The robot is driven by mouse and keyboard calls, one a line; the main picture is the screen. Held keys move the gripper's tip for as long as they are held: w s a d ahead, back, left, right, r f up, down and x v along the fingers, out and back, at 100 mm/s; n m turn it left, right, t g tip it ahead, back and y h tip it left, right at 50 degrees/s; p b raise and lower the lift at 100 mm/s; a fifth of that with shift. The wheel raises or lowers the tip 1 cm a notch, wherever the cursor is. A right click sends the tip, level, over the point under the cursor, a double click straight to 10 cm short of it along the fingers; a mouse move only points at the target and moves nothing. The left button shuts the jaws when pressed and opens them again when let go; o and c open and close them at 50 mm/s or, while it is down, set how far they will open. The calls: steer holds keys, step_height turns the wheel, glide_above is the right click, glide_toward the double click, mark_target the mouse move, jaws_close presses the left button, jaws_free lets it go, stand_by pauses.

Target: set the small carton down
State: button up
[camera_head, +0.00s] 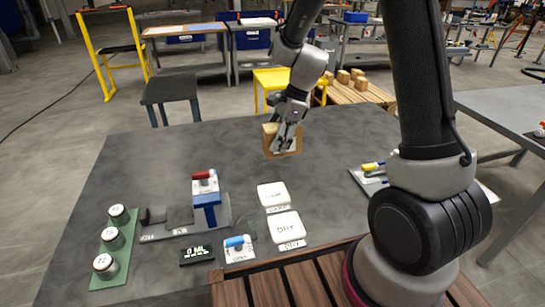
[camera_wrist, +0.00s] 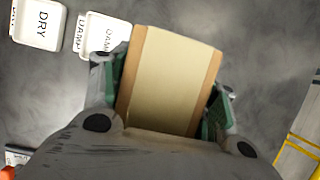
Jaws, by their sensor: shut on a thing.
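The small carton (camera_head: 270,137) is a brown cardboard box at the far middle of the grey table. My gripper (camera_head: 286,138) is shut on it, coming down from above. In the wrist view the carton (camera_wrist: 168,78) shows a pale tan face with brown edges, and my gripper (camera_wrist: 162,100) has a green-padded finger against each side. Whether the carton's underside touches the table or hangs just above it, I cannot tell.
White trays labelled DRY (camera_head: 284,226) and DAMP (camera_head: 272,194) stand nearer on the table. The table around the carton is clear.

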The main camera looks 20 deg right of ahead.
step_height(320, 180, down, 9)
stand_by(0.4)
steer(key=o, duration=1.4)
steer(key=shift+s+f, duration=0.1)
